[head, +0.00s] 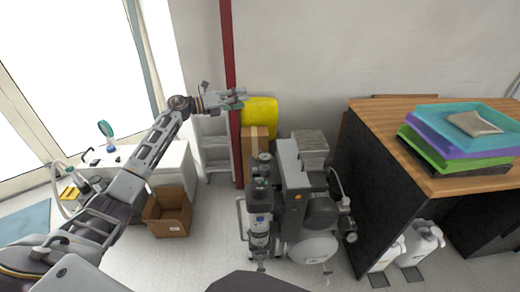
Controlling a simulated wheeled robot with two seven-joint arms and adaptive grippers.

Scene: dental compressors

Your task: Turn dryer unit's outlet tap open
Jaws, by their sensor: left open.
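The dryer unit (259,215) looks like an upright dark and grey cylinder with a pale label, standing on the floor beside a grey compressor (303,185). Its outlet tap is too small to make out; small dark fittings show near its top. My left gripper (236,98) is open and empty. It appears in front of the red pipe and the yellow container in the picture, above and left of the dryer unit, and apart from it. My right gripper is not in view.
A wooden-topped table (382,113) with stacked coloured trays (455,150) stands at the right. A cardboard box (168,213) sits on the floor at the left, near a white cabinet (172,165). A red pipe (229,45) runs down the wall. White jugs (417,244) stand under the table.

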